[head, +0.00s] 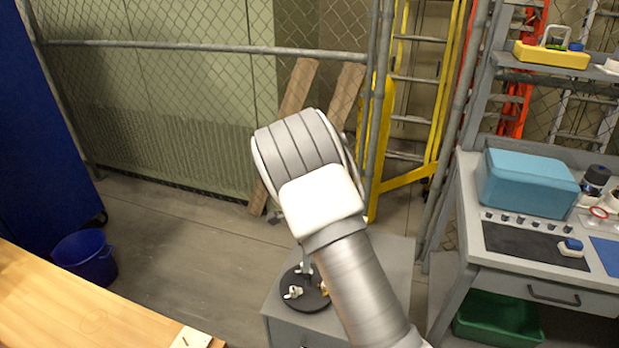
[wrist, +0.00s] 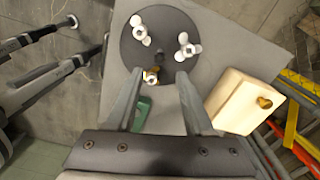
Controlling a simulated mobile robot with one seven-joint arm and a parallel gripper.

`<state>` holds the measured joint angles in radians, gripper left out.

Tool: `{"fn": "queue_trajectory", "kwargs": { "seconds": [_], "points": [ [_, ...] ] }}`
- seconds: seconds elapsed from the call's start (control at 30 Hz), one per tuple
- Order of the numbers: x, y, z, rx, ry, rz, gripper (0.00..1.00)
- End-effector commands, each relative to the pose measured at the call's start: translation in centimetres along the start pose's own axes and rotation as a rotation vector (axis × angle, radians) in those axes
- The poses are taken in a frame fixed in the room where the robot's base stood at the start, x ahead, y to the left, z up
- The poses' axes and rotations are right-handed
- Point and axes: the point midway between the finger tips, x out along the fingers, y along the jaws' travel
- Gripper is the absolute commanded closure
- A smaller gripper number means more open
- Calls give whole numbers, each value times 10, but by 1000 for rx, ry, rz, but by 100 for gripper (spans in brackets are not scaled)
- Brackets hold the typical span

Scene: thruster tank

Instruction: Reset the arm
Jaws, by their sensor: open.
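My gripper (wrist: 159,73) is open in the wrist view, its two fingers apart with nothing held between them. Beyond the fingertips, a round black disc (wrist: 165,20) lies on a grey cabinet top (wrist: 225,50). In the head view my arm rises across the middle and hides most of my gripper. The disc (head: 290,305) also shows there, partly behind my arm, on the grey cabinet (head: 395,270).
A cream block (wrist: 232,100) with a brass knob is right of the fingers. A wooden table (head: 70,305) is at left, with a blue bucket (head: 85,258) behind. A grey workbench (head: 465,210) with a blue case (head: 525,183) stands right. A mesh fence (head: 200,46) closes the back.

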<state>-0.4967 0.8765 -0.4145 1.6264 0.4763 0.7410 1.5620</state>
Motion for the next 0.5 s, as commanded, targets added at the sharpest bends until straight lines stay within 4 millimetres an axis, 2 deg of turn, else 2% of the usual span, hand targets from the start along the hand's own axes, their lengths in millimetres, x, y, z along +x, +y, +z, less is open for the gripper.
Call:
{"fn": "queue_trajectory", "kwargs": {
  "seconds": [0.17,0.27,0.5],
  "points": [
    [-17,1,-2,-33,-17,-8,48],
    [-41,4,-7,-89,-42,-21,48],
    [-113,25,-23,-295,-103,-73,48]
  ]
}}
